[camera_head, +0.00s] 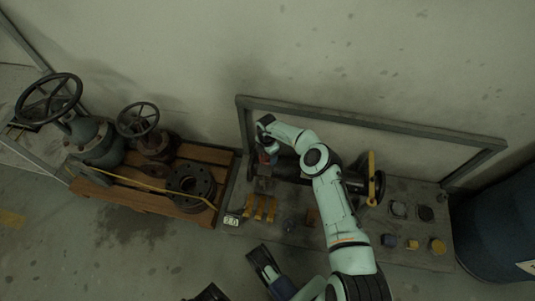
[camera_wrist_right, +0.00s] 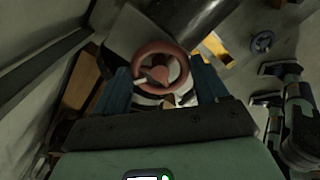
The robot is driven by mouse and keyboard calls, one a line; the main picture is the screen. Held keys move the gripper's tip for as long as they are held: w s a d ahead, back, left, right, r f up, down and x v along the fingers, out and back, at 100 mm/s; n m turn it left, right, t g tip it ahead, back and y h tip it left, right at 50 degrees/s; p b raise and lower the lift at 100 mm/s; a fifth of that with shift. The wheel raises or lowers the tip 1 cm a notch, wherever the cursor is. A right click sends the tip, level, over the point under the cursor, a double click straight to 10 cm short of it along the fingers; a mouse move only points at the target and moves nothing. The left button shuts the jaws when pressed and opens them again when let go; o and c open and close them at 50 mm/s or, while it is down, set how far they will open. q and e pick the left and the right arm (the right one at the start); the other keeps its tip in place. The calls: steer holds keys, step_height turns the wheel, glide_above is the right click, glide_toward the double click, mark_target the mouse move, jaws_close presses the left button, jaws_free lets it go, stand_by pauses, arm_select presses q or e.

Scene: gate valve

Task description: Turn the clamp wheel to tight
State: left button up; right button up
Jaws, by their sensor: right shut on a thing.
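The clamp wheel (camera_wrist_right: 160,72) is a small red ring with spokes, seen nearly face-on in the right wrist view. In the head view a little of its red (camera_head: 271,149) shows under my right gripper (camera_head: 265,157), and the rest is hidden. My right gripper is shut on the wheel; its blue fingers (camera_wrist_right: 164,88) stand at the left and right of the rim. A dark clamp block (camera_head: 264,184) and a dark pipe (camera_head: 290,169) are beside it. My left gripper (camera_head: 236,277) is low in the head view, open, empty and partly cut off.
A grey metal frame (camera_head: 375,122) stands behind the bench (camera_head: 300,232). Yellow parts (camera_head: 259,208), a number tag (camera_head: 231,220) and small knobs (camera_head: 413,244) lie on it. Valves (camera_head: 97,142) on a pallet stand left; a blue drum (camera_head: 497,225) stands right.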

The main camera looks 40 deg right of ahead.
stand_by(0.5)
steer(key=o, duration=1.1)
steer(key=shift+c, duration=0.2)
step_height(320, 180, up, 6)
steer(key=shift+f+p, duration=0.2)
steer(key=shift+p, duration=0.85)
arm_select(q)
step_height(320, 180, up, 6)
steer(key=d+p, duration=0.2)
steer(key=shift+s+d+m+h, duration=0.15)
steer(key=shift+d+m+h, duration=0.1)
steer(key=shift+m+h, duration=0.05)
arm_select(e)
step_height(320, 180, up, 8)
steer(key=shift+f, duration=0.1)
